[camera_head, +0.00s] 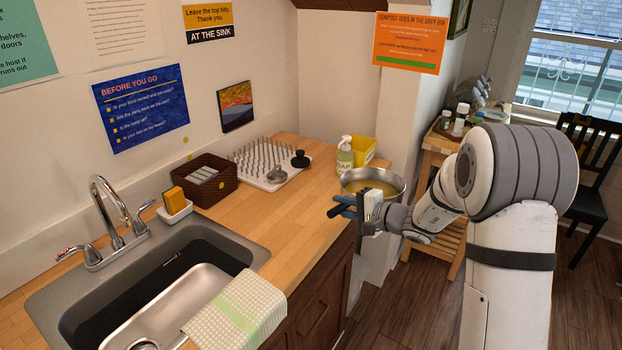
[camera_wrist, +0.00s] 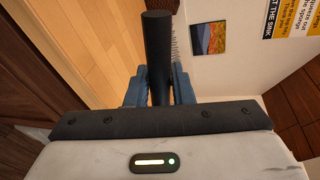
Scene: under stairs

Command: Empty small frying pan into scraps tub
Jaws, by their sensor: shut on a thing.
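My gripper (camera_head: 345,207) is at the right end of the counter, its blue fingers pointing left. In the wrist view the fingers (camera_wrist: 160,88) are shut on a black cylindrical handle (camera_wrist: 158,50). Just behind the gripper is a round steel vessel (camera_head: 390,179) with a yellowish inside, apparently the small frying pan. The gripper covers part of its near side, so where the handle joins it is hidden. I cannot tell whether it touches the counter. A yellow tub (camera_head: 365,147), possibly the scraps tub, stands behind it at the back of the counter.
A soap bottle (camera_head: 345,158) stands left of the yellow tub. A spiked drying rack (camera_head: 268,163) and a brown basket (camera_head: 203,183) line the wall. The sink (camera_head: 232,242) is at left, with a towel (camera_head: 237,312) on its front edge. The counter between is clear.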

